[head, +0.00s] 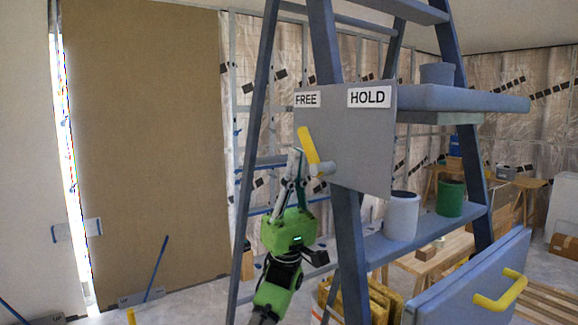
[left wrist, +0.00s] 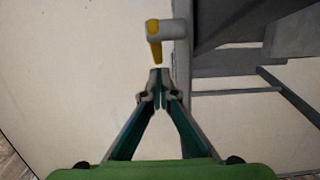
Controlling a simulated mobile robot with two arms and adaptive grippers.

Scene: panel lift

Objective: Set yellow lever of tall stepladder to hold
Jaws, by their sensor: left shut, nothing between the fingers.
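The yellow lever (head: 308,144) sits on a grey panel (head: 350,135) of the tall blue stepladder (head: 346,230). It tilts up and to the left from its grey pivot, toward the FREE label (head: 307,99). The HOLD label (head: 369,97) is to the right. My left gripper (head: 296,156) is shut and empty, just left of the lever's lower part. In the left wrist view the shut fingertips (left wrist: 158,74) are just below the lever's tip (left wrist: 154,42); I cannot tell whether they touch. My right gripper is not in view.
The stepladder's shelf holds a white can (head: 401,217) and a green can (head: 450,198). A blue-grey panel with a yellow handle (head: 500,292) stands at the front right. A large brown board (head: 145,150) leans behind on the left. Floor left of the ladder is mostly clear.

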